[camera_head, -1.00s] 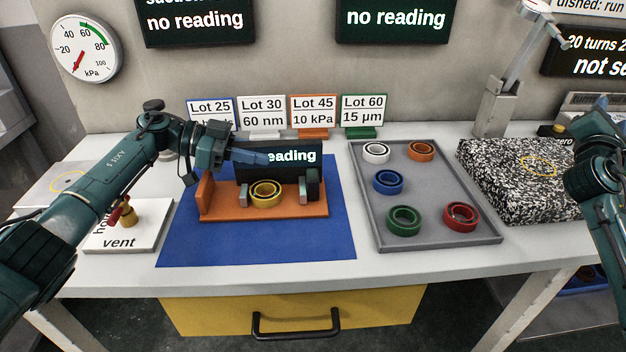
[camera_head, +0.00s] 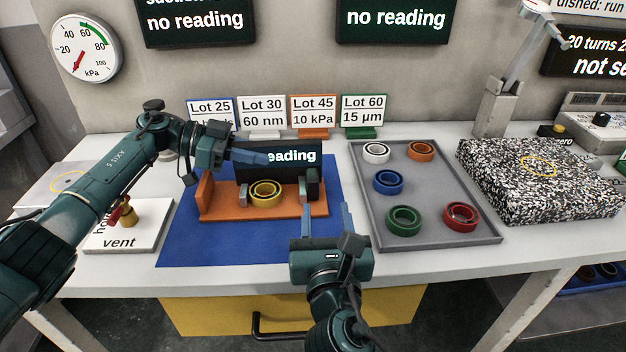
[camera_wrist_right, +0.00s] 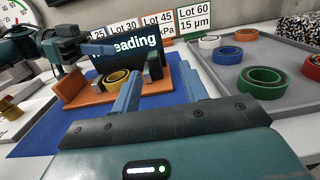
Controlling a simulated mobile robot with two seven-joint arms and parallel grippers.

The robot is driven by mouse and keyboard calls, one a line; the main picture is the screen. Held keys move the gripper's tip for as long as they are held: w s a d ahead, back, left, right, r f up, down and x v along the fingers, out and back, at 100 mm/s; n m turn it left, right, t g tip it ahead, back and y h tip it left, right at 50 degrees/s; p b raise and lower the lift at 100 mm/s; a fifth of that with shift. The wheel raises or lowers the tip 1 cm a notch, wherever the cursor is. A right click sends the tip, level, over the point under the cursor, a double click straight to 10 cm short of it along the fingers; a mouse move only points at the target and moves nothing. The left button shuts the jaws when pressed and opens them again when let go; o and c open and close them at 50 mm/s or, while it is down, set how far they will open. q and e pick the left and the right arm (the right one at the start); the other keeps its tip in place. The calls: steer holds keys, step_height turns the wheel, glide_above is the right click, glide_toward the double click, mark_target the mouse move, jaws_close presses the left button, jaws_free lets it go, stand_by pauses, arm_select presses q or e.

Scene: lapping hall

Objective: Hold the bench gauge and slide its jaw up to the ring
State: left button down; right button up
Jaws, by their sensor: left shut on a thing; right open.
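The bench gauge has an orange base (camera_head: 225,212), an orange upright at its left end and a dark display at the back, part of whose text is hidden. A yellow ring (camera_head: 265,193) sits on the base, left of the sliding jaw (camera_head: 309,186), with a gap between them. My left gripper (camera_head: 262,156) is shut on the gauge near the left of the display; its fingertips are hard to see. My right gripper (camera_head: 326,222) is open and empty, in front of the jaw. Its fingers also show in the right wrist view (camera_wrist_right: 160,92), pointing toward the gauge.
The gauge stands on a blue mat (camera_head: 185,245). A grey tray (camera_head: 440,240) with several coloured rings lies to the right, close to my right gripper. Lot signs (camera_head: 314,112) stand behind. A vent block (camera_head: 150,228) is at left, a speckled plate (camera_head: 530,190) at far right.

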mark_target(313, 183)
steer(key=shift+s+a+f, duration=0.4)
steer(key=shift+s+a, duration=0.05)
steer(key=shift+a, duration=0.1)
steer(key=shift+w+a+f, duration=0.1)
steer(key=shift+w+a, duration=0.05)
steer(key=w, duration=1.1)
steer(key=shift+w, duration=0.2)
steer(key=shift+c, duration=0.4)
jaws_close()
